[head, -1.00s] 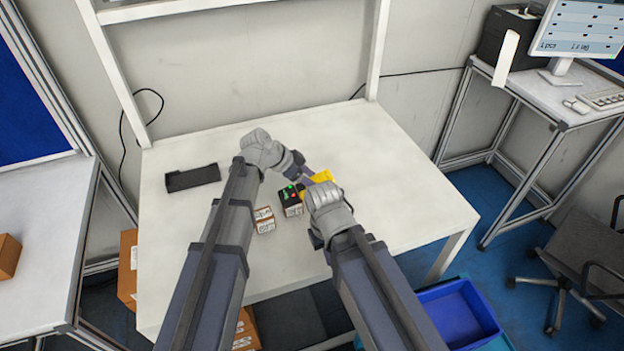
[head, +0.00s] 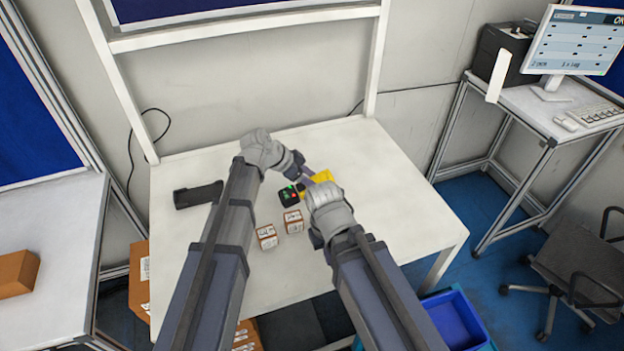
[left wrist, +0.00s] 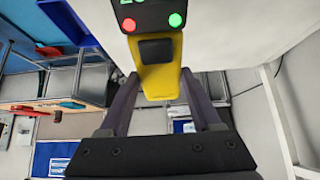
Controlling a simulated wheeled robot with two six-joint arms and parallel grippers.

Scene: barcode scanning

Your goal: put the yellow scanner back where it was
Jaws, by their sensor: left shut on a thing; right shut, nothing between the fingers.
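The yellow scanner (head: 321,176) has a black head with a green and a red light. My left gripper (head: 303,178) is shut on it and holds it over the table. In the left wrist view the yellow handle (left wrist: 158,84) lies between the two fingers, with the lit black head at the top. My right gripper (head: 326,203) is just right of and in front of the scanner; its fingers are mostly hidden behind its own wrist, and it is shut and empty. A dark, elongated holder-like block (head: 198,194) lies on the left of the table.
Two small labelled boxes (head: 267,237) (head: 294,221) stand on the white table (head: 385,160) in front of the scanner. The table's right side is clear. A blue bin (head: 455,318) is below at right. A monitor (head: 575,42) stands on the right-hand desk.

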